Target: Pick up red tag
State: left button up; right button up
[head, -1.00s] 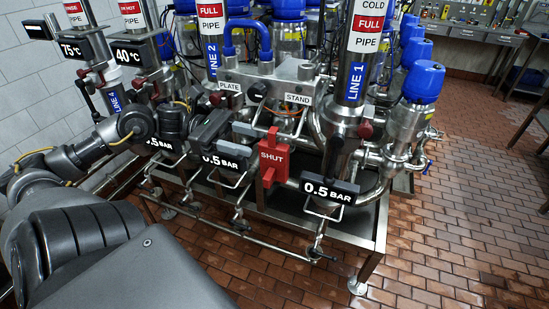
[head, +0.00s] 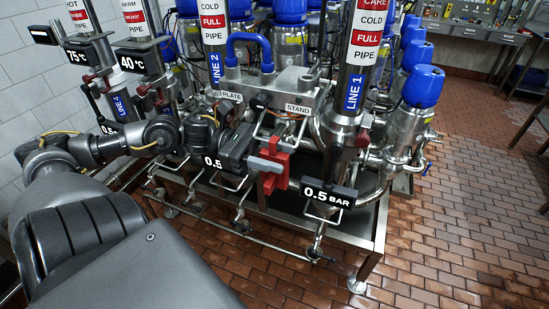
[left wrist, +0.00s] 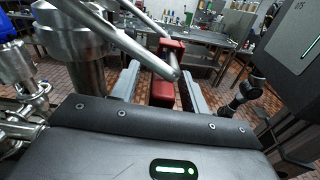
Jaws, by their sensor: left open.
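The red tag (head: 280,182) hangs at the front of the valve rack, below the STAND label. Its lettering is now covered by my left gripper (head: 264,158), which reaches in from the left and overlaps it. In the left wrist view the red tag (left wrist: 163,90) lies between the two grey fingers of my left gripper (left wrist: 161,78). The fingers stand apart, one on each side of it, and are open. A metal bar crosses in front of part of the tag there. Whether a finger touches the tag I cannot tell. My right gripper is not seen.
Steel pipes and blue-capped valves (head: 423,86) crowd around the tag. A black 0.5 BAR sign (head: 328,194) is close at its lower right. A bent metal handle (head: 285,128) is just above it. The brick floor (head: 450,220) at the right is clear.

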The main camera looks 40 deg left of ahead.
pick_arm(q)
jog(key=shift+c, duration=0.4)
grip_shut()
jog(key=shift+r, duration=0.1)
jog(key=shift+r+b, duration=0.4)
jog(key=shift+b, duration=0.05)
jog(key=shift+s+r, duration=0.15)
jog(key=shift+s, duration=0.05)
jog(key=s+f+b+v, duration=0.1)
jog(key=b+v, duration=0.4)
jog(key=v, duration=0.5)
jog(key=s+d+f+b+v, duration=0.1)
jog(key=b+v, duration=0.3)
jog(key=v, duration=0.5)
jog(key=shift+s+a+b, duration=0.3)
jog(key=shift+s+b, duration=0.05)
jog(key=shift+s, duration=0.55)
